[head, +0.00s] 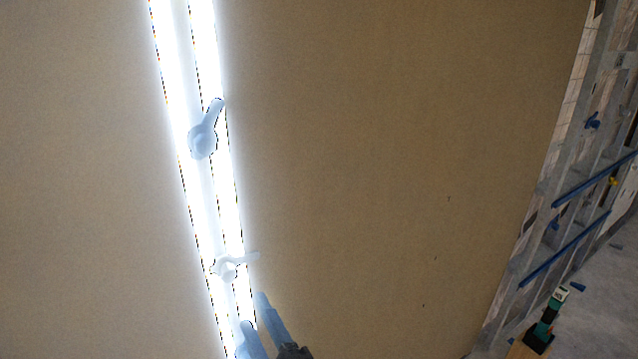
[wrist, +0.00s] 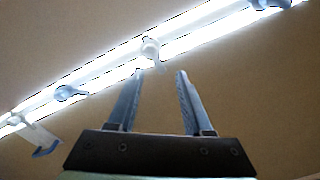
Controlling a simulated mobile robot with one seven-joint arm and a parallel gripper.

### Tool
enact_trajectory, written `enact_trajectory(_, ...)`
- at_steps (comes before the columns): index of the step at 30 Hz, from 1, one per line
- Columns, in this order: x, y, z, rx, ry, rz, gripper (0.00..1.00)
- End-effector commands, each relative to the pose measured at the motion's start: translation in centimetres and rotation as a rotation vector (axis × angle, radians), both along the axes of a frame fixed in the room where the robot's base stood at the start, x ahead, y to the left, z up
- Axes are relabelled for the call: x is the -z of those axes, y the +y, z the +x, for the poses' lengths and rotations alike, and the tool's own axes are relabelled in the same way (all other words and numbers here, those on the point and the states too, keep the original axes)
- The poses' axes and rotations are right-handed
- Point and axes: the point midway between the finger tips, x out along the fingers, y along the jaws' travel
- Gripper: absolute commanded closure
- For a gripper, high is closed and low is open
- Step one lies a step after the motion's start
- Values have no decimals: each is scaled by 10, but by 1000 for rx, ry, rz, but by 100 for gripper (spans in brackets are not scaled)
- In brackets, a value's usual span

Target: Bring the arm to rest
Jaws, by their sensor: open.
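My gripper (wrist: 160,82) is open in the wrist view, its two fingers apart with nothing between them. It points up toward a brown panel overhead and a bright strip. In the head view the blue-grey fingers of my gripper (head: 262,318) show at the bottom, just below the lower pale knob. The rest of my arm is mostly out of the head view. I cannot tell how far the fingertips are from the strip.
A brown panel (head: 390,150) fills most of the head view. A glowing strip (head: 206,60) crosses it, with an upper lever (head: 203,140) and a lower lever (head: 226,268). At right stand a metal frame with blue bars (head: 565,248) and a green-black tool (head: 546,320).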

Motion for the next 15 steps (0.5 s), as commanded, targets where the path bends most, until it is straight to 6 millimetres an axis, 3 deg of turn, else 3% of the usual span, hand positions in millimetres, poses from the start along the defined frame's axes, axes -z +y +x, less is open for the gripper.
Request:
enact_trajectory(4, -80, -15, 17, 133, -372, -404, 50)
enact_trajectory(7, -154, -35, 13, 319, -661, -770, 50)
enact_trajectory(12, -265, -73, -29, 717, -984, -1327, 50)
enact_trajectory(15, -309, -90, -62, 935, -1057, -1566, 50)
